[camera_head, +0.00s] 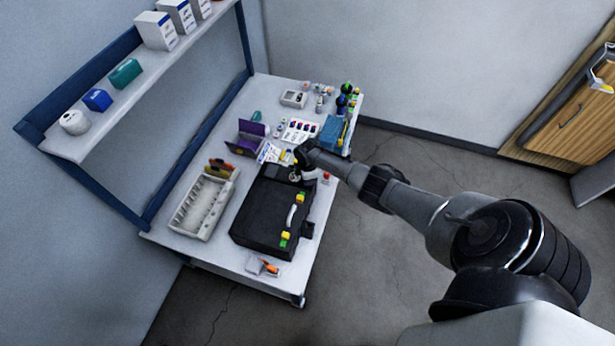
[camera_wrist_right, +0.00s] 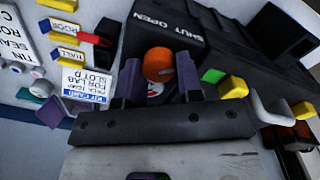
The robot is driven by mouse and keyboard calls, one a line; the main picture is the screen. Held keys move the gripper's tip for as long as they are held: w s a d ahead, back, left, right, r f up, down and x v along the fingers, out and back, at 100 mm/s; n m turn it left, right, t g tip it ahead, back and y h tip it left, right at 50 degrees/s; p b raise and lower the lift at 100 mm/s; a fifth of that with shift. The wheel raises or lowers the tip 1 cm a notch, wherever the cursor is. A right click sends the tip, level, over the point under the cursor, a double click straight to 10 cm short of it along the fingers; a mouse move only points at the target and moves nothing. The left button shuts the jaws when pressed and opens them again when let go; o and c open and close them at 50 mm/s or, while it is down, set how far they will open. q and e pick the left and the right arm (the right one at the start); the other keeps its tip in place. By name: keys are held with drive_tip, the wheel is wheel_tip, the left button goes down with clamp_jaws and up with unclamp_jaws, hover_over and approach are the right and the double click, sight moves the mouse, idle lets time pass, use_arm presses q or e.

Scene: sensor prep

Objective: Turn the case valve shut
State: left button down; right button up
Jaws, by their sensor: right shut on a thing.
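The black case (camera_head: 262,215) lies closed on the white table in the head view, with a pale handle (camera_head: 291,216) and yellow and green blocks on its right edge. In the right wrist view the case (camera_wrist_right: 232,45) fills the upper right and bears the words SHUT and OPEN. An orange round valve knob (camera_wrist_right: 157,62) sits beside these words. My right gripper (camera_wrist_right: 161,82) has its two fingers on either side of the knob and is shut on it. In the head view this gripper (camera_head: 303,158) is at the case's far end. The knob's exact angle is unclear. My left gripper is out of view.
A pale slotted tray (camera_head: 204,203) stands left of the case. A purple box (camera_head: 247,137), cards and small parts crowd the table beyond it. An orange-tipped item (camera_head: 269,267) lies near the table's front edge. A shelf (camera_head: 110,95) with boxes hangs above left.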

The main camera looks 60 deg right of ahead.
drive_tip(key=o, duration=0.9)
drive_tip(key=shift+r, duration=0.35)
drive_tip(key=shift+s+a+r+p, duration=0.1)
drive_tip(key=shift+r+p, duration=1.1)
drive_tip(key=shift+r, duration=2.1)
drive_tip(key=shift+s+a+r+p, duration=0.1)
drive_tip(key=shift+r+p, duration=1.05)
drive_tip(key=shift+r, duration=2.1)
